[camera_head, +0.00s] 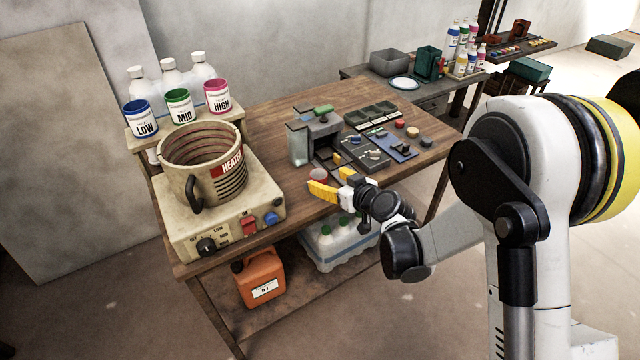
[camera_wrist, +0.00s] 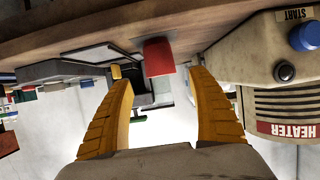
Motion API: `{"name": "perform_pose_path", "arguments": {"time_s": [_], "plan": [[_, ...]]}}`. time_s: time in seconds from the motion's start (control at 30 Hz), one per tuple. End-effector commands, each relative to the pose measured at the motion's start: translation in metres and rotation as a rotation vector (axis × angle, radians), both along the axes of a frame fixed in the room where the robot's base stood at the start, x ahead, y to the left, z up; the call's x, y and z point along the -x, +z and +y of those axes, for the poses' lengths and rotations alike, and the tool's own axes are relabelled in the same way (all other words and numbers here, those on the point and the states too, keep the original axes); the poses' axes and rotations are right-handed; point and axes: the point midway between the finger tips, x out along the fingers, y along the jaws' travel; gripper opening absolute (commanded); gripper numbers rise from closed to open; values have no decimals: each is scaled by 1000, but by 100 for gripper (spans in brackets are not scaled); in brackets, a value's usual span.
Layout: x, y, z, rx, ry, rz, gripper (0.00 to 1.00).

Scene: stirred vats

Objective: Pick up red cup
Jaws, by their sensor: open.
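The red cup (camera_head: 319,175) stands on the wooden table near its front edge, partly hidden by my gripper's yellow fingers. In the wrist view, which is upside down, the red cup (camera_wrist: 158,57) lies in line with the gap between the fingers, just beyond the tips. My gripper (camera_head: 323,180) is open and empty at the table's front edge, low beside the cup. Its two fingers also show in the wrist view (camera_wrist: 158,76), spread on either side of the cup's line. I cannot tell whether either finger touches it.
The heater (camera_head: 265,190) with its pot (camera_head: 190,175) stands to the left of the cup. A grey machine (camera_head: 318,135) and panels with knobs (camera_head: 390,145) lie behind and right. Bottles (camera_head: 340,240) and an orange canister (camera_head: 262,277) sit on the lower shelf.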

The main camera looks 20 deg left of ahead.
Motion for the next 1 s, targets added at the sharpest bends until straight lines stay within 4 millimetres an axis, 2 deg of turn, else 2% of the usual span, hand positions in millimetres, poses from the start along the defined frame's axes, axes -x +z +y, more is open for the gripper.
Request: {"name": "perform_pose_path", "arguments": {"time_s": [0.17,0.4,0.63,0.67,0.8,1.0], "plan": [[-8,-8,11,0,0,0,69],[-28,-23,38,0,-1,0,69],[-30,-22,40,0,-2,0,69],[-30,-22,40,0,-2,0,64],[-30,-22,40,0,-2,0,22],[-30,-22,40,0,-2,0,22]]}}
